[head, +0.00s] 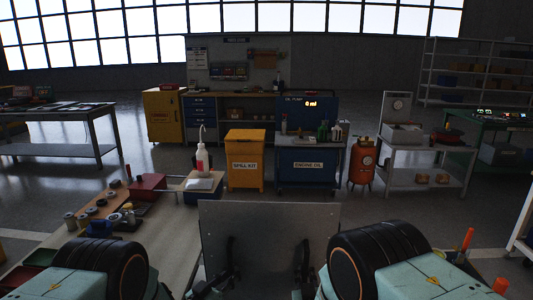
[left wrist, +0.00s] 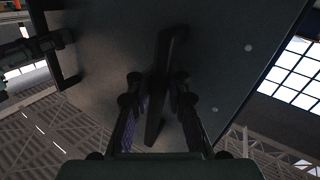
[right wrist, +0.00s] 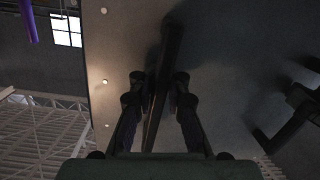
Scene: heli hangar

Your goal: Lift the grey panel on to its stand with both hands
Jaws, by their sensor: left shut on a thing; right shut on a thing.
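The grey panel (head: 265,222) stands upright in front of me in the head view, with two dark handles on the side facing me. My left gripper (head: 226,276) is shut on the left handle (head: 230,250). My right gripper (head: 304,278) is shut on the right handle (head: 305,253). In the left wrist view the fingers sit either side of a dark handle bar (left wrist: 170,50) on the panel (left wrist: 110,35). In the right wrist view the fingers likewise flank the handle bar (right wrist: 170,50) on the panel (right wrist: 225,45). I cannot make out the stand.
A workbench (head: 180,235) with bottles, cans and a red box (head: 148,187) runs along the left. A yellow spill kit bin (head: 245,165), a blue engine oil cart (head: 307,165) and a red tank (head: 363,163) stand beyond the panel. Open floor (head: 400,215) lies right of the panel.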

